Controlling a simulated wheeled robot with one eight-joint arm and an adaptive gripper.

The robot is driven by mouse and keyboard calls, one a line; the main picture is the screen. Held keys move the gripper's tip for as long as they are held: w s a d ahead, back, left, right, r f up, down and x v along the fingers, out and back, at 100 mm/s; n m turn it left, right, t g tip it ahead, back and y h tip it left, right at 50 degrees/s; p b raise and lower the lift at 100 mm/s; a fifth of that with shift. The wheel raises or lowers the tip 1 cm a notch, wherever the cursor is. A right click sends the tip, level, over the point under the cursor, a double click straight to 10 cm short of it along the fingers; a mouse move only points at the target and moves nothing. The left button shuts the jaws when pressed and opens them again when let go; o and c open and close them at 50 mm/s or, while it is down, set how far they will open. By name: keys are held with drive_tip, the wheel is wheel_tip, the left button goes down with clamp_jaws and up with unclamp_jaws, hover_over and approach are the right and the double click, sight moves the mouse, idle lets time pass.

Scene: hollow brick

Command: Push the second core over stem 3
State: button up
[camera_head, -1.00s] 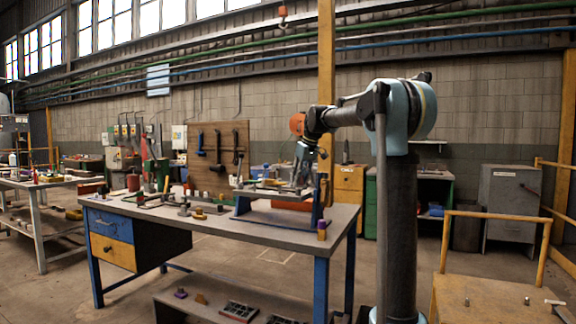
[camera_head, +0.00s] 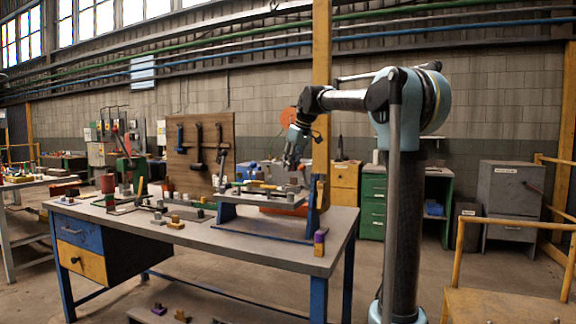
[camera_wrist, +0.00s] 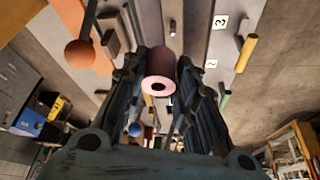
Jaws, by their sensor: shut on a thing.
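In the wrist view my gripper (camera_wrist: 160,100) is shut on a dark pink hollow core (camera_wrist: 158,63). The core's near end shows a pale ring with a dark hole. A short metal stem (camera_wrist: 172,27) stands on the grey plate beyond the core, roughly in line with the label 3 (camera_wrist: 220,22). The core is apart from that stem in the picture. A label 2 (camera_wrist: 210,63) lies nearer. In the head view my gripper (camera_head: 292,162) hangs over the raised stand (camera_head: 228,212) on the workbench; the core is too small to make out there.
A yellow rod (camera_wrist: 245,52) and a green one (camera_wrist: 226,100) stand right of the labels. An orange ball-ended handle (camera_wrist: 79,53) is at the left. A purple and tan block (camera_head: 319,242) stands at the bench's front right corner. Small parts sit left of the stand.

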drive_tip(key=shift+s+a+f, duration=0.2)
drive_tip(key=shift+a+f, duration=0.65)
drive_tip(key=shift+f, duration=0.15)
drive_tip(key=shift+s+a+f, duration=0.1)
drive_tip(key=shift+f, duration=1.35)
drive_tip(key=shift+f, duration=0.45)
drive_tip(key=shift+f, duration=1.6)
drive_tip(key=o, duration=1.1)
drive_tip(key=shift+r, duration=0.1)
drive_tip(key=v, duration=1.1)
drive_tip(key=shift+d+r, duration=0.3)
drive_tip(key=shift+d, duration=0.1)
